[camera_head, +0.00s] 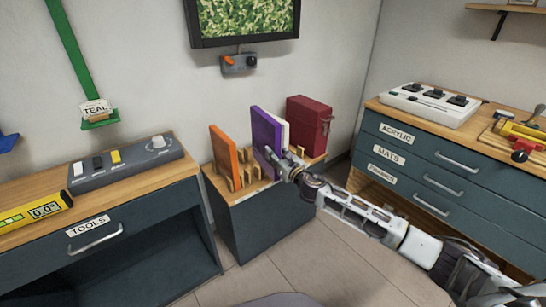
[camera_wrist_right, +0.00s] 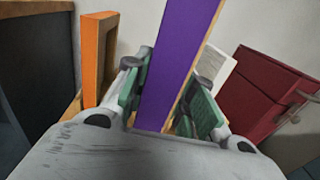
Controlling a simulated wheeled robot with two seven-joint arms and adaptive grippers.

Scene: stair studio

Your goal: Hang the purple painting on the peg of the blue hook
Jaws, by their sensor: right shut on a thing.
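The purple painting (camera_head: 265,140) stands upright in the wooden rack on the low cabinet, between an orange panel and a white one. My right gripper (camera_head: 281,165) is shut on the near edge of the purple painting. In the right wrist view the purple painting (camera_wrist_right: 178,60) rises between the two green finger pads (camera_wrist_right: 165,105). A blue piece (camera_head: 8,142) shows at the left edge of the head view, cut off by the frame; I cannot tell whether it is the blue hook. No peg is clear on it. My left gripper is not in view.
An orange panel (camera_head: 223,152) stands left of the painting, a white panel (camera_head: 283,130) and a dark red box (camera_head: 309,125) right of it. A green strip with a TEAL tag (camera_head: 95,108) hangs on the wall. A grey control box (camera_head: 125,160) sits on the left bench.

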